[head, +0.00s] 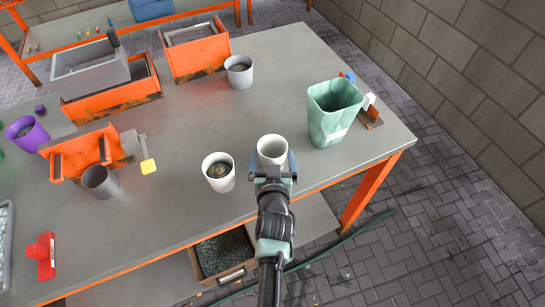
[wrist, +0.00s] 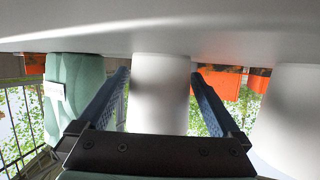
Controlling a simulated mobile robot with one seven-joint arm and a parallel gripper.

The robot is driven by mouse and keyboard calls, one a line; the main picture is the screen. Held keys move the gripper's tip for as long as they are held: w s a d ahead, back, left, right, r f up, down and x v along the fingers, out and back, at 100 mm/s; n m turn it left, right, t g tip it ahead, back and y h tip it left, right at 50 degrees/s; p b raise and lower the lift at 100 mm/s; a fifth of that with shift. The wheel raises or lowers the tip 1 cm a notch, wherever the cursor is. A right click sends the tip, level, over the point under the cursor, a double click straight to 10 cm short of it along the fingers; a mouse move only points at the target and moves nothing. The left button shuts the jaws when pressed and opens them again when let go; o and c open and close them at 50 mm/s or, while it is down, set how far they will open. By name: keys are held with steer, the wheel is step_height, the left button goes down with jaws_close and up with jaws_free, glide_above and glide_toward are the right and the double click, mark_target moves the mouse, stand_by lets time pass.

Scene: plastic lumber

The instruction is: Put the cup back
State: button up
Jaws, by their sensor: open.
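A white cup (head: 272,148) stands upright on the grey table near its front edge; its inside looks empty. My gripper (head: 272,168) is at the cup, with one finger on each side of it. In the wrist view, which is upside down, the cup (wrist: 160,95) fills most of the space between the two blue fingers, with small gaps showing. The fingers are open and not closed on it. A second white cup (head: 218,183) with dark contents stands just left; it also shows in the wrist view (wrist: 290,115). A pale grey cup (head: 239,77) stands farther back.
A green bin (head: 325,130) stands to the right, close to the gripper.

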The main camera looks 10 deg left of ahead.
steer(key=shift+r, duration=0.15)
steer(key=v, duration=1.2)
steer(key=w+d+r+t, duration=0.1)
steer(key=w+r+t, duration=0.25)
steer(key=r, duration=1.25)
steer(key=w+d+r+t, duration=0.1)
steer(key=w+r+t, duration=0.25)
steer(key=r, duration=1.25)
steer(key=s+d+r+m+t+h, duration=0.1)
steer(key=s+r, duration=0.5)
steer(key=r, duration=0.8)
steer(key=s+d+r+m+t+h, duration=0.1)
steer(key=s+r+t, duration=0.4)
steer(key=r, duration=0.9)
steer(key=shift+s+d+r+t+h, duration=0.2)
steer(key=shift+s+d+t+h, duration=0.25)
steer(key=shift+s+d, duration=0.6)
